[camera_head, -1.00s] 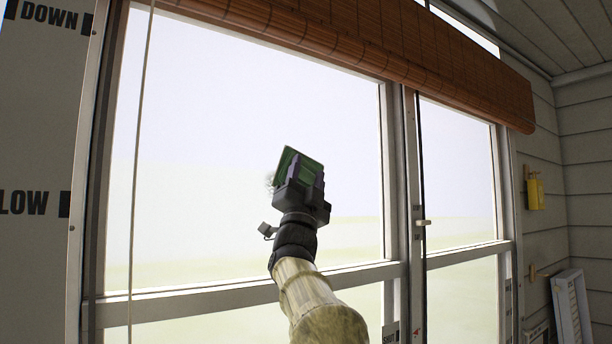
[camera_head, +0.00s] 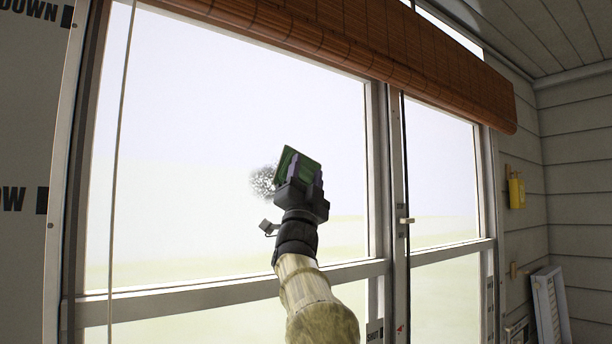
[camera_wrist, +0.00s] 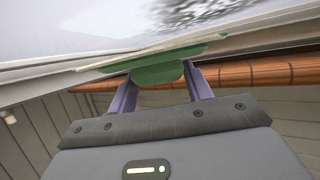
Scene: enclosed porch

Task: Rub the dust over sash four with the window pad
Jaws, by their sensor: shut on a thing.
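The green window pad (camera_head: 297,165) is held up in front of the large left pane (camera_head: 190,120). My gripper (camera_head: 304,180) is shut on the pad; in the wrist view its two purple fingers (camera_wrist: 160,92) hold the green pad (camera_wrist: 157,73) close to the glass. I cannot tell for certain whether the pad touches the pane. A speckled grey dust patch (camera_head: 263,181) shows on the glass just left of the pad, partly hidden by it. The dust also shows in the wrist view (camera_wrist: 195,14) beyond the pad.
A brown rolled blind (camera_head: 400,60) hangs along the window top. A cord (camera_head: 116,170) hangs at the left. A window handle (camera_head: 406,220) sits on the post to the right. A yellow box (camera_head: 516,193) is on the right wall.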

